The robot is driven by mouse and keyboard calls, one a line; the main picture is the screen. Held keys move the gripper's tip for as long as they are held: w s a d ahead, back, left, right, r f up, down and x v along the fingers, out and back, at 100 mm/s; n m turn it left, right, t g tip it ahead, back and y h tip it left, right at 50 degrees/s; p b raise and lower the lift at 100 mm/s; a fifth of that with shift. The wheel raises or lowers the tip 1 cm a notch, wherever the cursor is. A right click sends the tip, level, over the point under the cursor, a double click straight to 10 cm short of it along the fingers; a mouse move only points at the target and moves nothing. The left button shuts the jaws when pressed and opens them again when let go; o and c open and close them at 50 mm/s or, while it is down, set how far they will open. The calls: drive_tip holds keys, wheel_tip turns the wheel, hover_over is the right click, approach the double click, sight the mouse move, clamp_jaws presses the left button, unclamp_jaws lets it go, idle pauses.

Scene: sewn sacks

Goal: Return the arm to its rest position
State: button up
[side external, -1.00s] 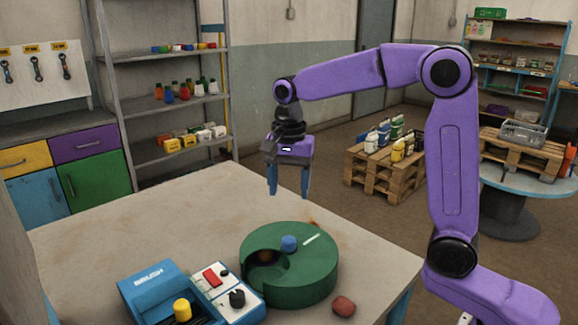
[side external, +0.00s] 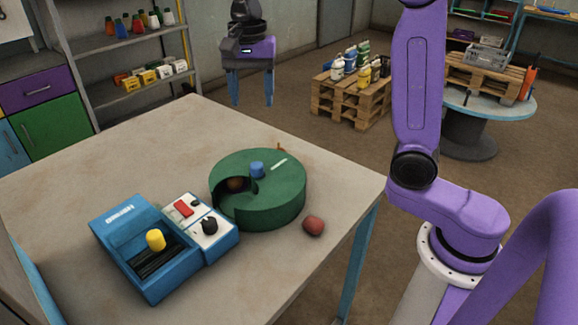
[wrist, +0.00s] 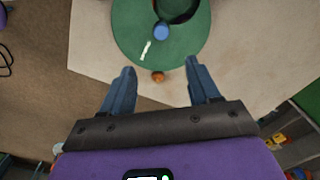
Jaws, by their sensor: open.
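My gripper (side external: 252,102) is open and empty, raised in the air over the far edge of the table (side external: 110,145), its blue fingers pointing down. In the wrist view its fingers (wrist: 160,88) are spread apart with nothing between them. A green round drum (side external: 258,205) with a blue knob (side external: 257,169) and a dark recess stands on the table. It also shows at the top of the wrist view (wrist: 135,35). A small orange-brown piece (wrist: 158,76) lies by the drum's rim, mostly hidden behind it in the side view.
A blue machine (side external: 165,270) with a yellow knob (side external: 156,240) and a control panel stands at the table's front. A reddish lump (side external: 314,226) lies right of the drum. A pallet stack (side external: 350,100) with bottles and shelves (side external: 120,65) stand beyond the table.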

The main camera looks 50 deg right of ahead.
drive_tip(key=s+d+f+n, duration=0.1)
drive_tip(key=s+f+n, duration=0.3)
drive_tip(key=s+n, duration=0.3)
drive_tip(key=s+d+f+n, duration=0.1)
drive_tip(key=s+f+n, duration=0.2)
drive_tip(key=s+n, duration=0.5)
drive_tip(key=s+d+f+n, duration=0.1)
drive_tip(key=s+f+n, duration=0.3)
drive_tip(key=s+n, duration=0.4)
drive_tip(key=s, duration=0.5)
drive_tip(key=shift+s+f, duration=0.3)
